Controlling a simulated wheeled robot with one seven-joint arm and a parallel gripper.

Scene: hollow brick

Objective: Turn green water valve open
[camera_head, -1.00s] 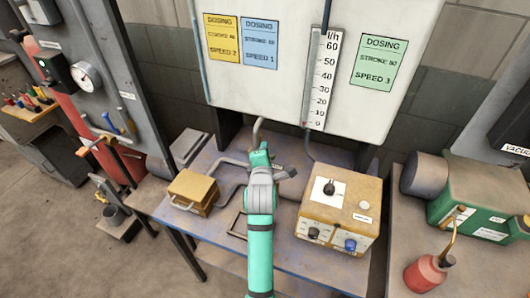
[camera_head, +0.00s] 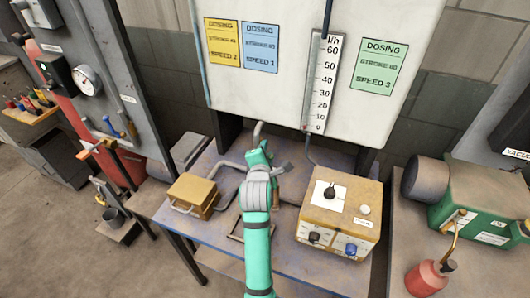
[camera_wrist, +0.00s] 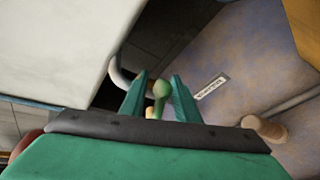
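The green water valve handle (camera_wrist: 161,90) shows in the wrist view as a rounded green knob on a small yellowish fitting. My gripper (camera_wrist: 160,75) is open, with one teal finger on each side of the handle and a visible gap on both sides. Whether the fingertips reach past the handle in depth cannot be told. In the head view my gripper (camera_head: 262,150) is over the back of the blue table, beside a grey pipe (camera_head: 258,130). My arm and gripper largely hide the valve there.
A white label (camera_wrist: 210,88) lies right of the handle. The white panel (camera_head: 270,85) overhangs the table's back edge. A yellow control box (camera_head: 340,215) stands right of my arm, and a smaller yellow box (camera_head: 193,193) stands left. Pipes run across the table (camera_head: 225,262).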

